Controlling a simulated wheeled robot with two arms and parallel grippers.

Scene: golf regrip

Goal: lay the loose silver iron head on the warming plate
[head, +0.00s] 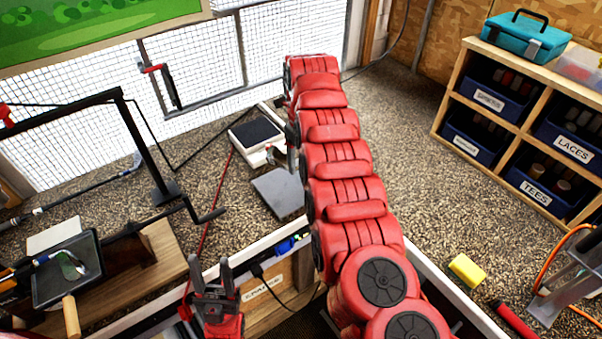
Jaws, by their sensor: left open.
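A silver iron head (72,265) with a blue part at its neck lies on a dark tray (93,248) at the left. I cannot tell whether it is loose. A white device with a black square top (257,133) stands on the bench behind; it looks like the warming plate, but I cannot be sure. Its black top looks bare. My left gripper (211,268) is open and empty at the lower left, its fingers pointing up and apart, right of the tray and well in front of the white device. My right gripper does not show.
A grey flat square (278,192) lies in front of the device. Right are bin shelves (510,120), a teal toolbox (525,40) and a yellow block (467,270). My red arm covers the middle.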

